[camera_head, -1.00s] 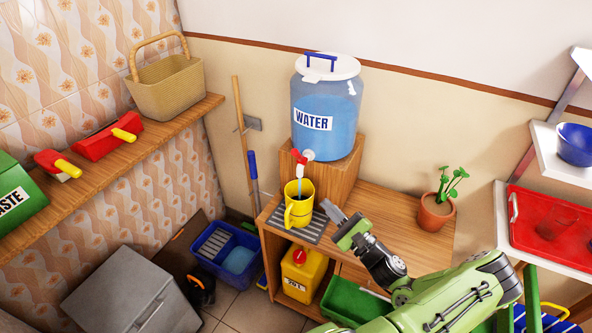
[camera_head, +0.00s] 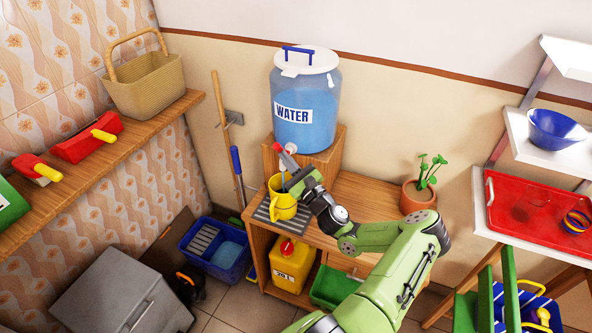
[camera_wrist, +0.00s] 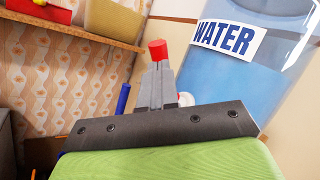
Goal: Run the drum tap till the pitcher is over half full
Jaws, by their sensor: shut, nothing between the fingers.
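The clear blue water drum (camera_head: 318,118), with a white lid and a WATER label, stands on a wooden box. The red tap handle (camera_head: 277,148) is at its lower front; it also shows in the wrist view (camera_wrist: 157,50). The yellow pitcher (camera_head: 283,208) stands upright below the tap on a grey slatted mat (camera_head: 264,212). Its water level is hidden from this angle. My gripper (camera_head: 287,160) is shut and empty, its fingertips close to the tap handle. In the wrist view the fingertips (camera_wrist: 158,68) are just below the red handle; contact cannot be told.
A potted plant (camera_head: 417,195) stands right of the pitcher on the wooden cabinet. A yellow canister (camera_head: 292,264) and a green bin (camera_head: 333,286) sit below. A red tray (camera_head: 510,213) is on the right shelf. A broom handle (camera_head: 228,130) leans left of the drum.

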